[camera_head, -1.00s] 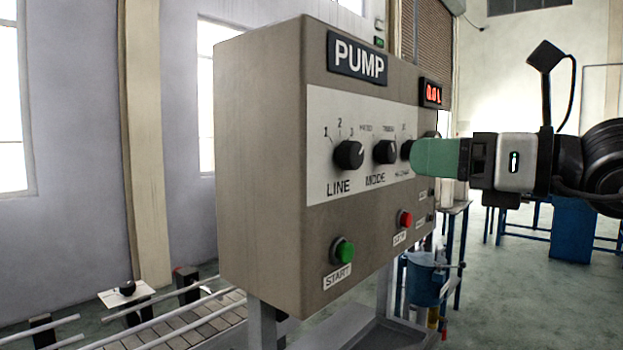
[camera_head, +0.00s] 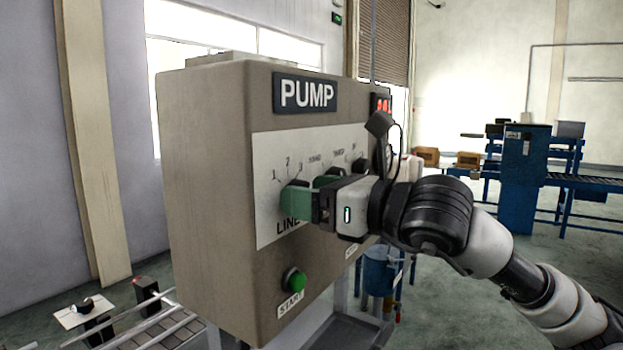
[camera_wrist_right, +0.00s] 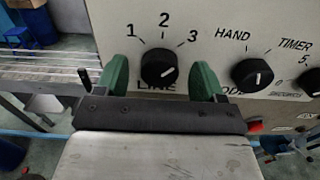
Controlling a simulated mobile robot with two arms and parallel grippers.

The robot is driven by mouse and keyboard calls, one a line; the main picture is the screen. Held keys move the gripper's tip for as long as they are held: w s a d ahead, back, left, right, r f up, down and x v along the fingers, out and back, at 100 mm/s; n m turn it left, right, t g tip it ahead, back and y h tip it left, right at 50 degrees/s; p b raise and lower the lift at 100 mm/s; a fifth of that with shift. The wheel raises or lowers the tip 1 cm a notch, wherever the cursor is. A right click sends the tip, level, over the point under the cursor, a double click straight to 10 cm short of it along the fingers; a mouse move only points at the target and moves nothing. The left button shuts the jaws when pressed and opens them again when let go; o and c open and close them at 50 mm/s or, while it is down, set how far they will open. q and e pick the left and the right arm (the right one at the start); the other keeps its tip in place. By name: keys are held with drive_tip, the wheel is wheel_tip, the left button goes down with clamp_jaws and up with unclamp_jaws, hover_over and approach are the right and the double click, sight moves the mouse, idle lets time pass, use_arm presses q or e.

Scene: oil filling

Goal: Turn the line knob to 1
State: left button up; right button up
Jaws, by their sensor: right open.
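The black LINE knob (camera_wrist_right: 159,68) is on the pump panel, below the digits 1, 2 and 3 in the right wrist view. A light mark shows on the right part of its face; I cannot tell surely which digit it indicates. My right gripper (camera_wrist_right: 160,84) is open, with one green finger on each side of the knob and a visible gap to both. In the head view my right gripper (camera_head: 308,195) is at the panel (camera_head: 262,160) and largely hides the LINE knob. My left gripper is out of view.
The MODE knob (camera_wrist_right: 252,74) is just right of the right finger in the right wrist view. A green START button (camera_head: 295,281) is lower on the pump box (camera_head: 205,200). A blue cabinet (camera_head: 525,170) and conveyors stand farther right.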

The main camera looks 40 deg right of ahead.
drive_tip(key=c, duration=0.9)
drive_tip(key=shift+n, duration=0.3)
drive_tip(key=n+b, duration=0.4)
drive_tip(key=n, duration=1.3)
drive_tip(key=shift+a+f, duration=0.1)
drive_tip(key=shift+a, duration=0.05)
drive_tip(key=shift+n, duration=0.4)
drive_tip(key=o, duration=0.9)
